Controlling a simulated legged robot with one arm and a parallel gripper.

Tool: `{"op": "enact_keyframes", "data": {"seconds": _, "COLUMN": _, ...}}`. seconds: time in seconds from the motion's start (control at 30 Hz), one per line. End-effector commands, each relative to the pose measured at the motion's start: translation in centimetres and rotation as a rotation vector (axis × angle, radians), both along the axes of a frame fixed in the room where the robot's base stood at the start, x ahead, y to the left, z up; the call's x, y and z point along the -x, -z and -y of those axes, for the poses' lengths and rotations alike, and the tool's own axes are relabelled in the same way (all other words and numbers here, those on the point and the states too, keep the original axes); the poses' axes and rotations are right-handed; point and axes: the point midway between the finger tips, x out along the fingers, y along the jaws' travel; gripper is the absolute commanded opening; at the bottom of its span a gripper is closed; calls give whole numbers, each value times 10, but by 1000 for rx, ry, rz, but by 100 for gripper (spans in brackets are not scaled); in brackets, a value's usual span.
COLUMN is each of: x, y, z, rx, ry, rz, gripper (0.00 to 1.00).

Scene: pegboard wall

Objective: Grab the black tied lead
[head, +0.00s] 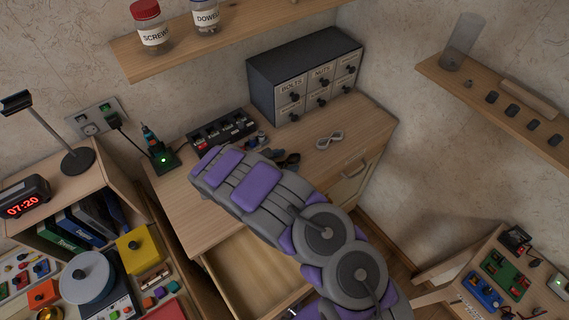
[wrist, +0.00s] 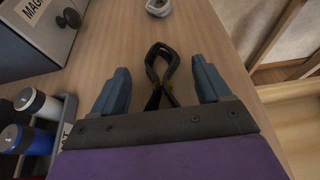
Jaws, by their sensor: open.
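The black tied lead (wrist: 160,62) lies on the wooden desktop in the wrist view, a dark loop bundled at its middle. My gripper (wrist: 160,68) is open, with one blue-grey finger on each side of the lead. There is a gap between each finger and the lead, and nothing is gripped. The near end of the lead is hidden behind the gripper's body. In the head view, small dark shapes beside my arm mark this spot, but I cannot clearly separate lead from fingers there.
A pale tied lead (head: 330,139) lies farther along the desktop. The dark drawer cabinet (head: 303,80) stands behind. A tray with white and blue spools (wrist: 38,104) is at the left in the wrist view. An open drawer (head: 252,275) juts out below the desk.

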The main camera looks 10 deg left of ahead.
Motion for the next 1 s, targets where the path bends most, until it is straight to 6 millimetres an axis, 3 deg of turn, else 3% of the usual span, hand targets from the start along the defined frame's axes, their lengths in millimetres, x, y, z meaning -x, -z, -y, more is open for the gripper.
{"op": "enact_keyframes", "data": {"seconds": 0.13, "x": 0, "y": 0, "z": 0, "rx": 0, "ry": 0, "rz": 0, "gripper": 77}}
{"op": "enact_keyframes", "data": {"seconds": 0.73, "x": 0, "y": 0, "z": -1, "rx": -1, "ry": 0, "rz": -1, "gripper": 19}}
{"op": "enact_keyframes", "data": {"seconds": 1.0, "x": 0, "y": -1, "z": -1, "rx": -1, "ry": -1, "rz": 0, "gripper": 19}}
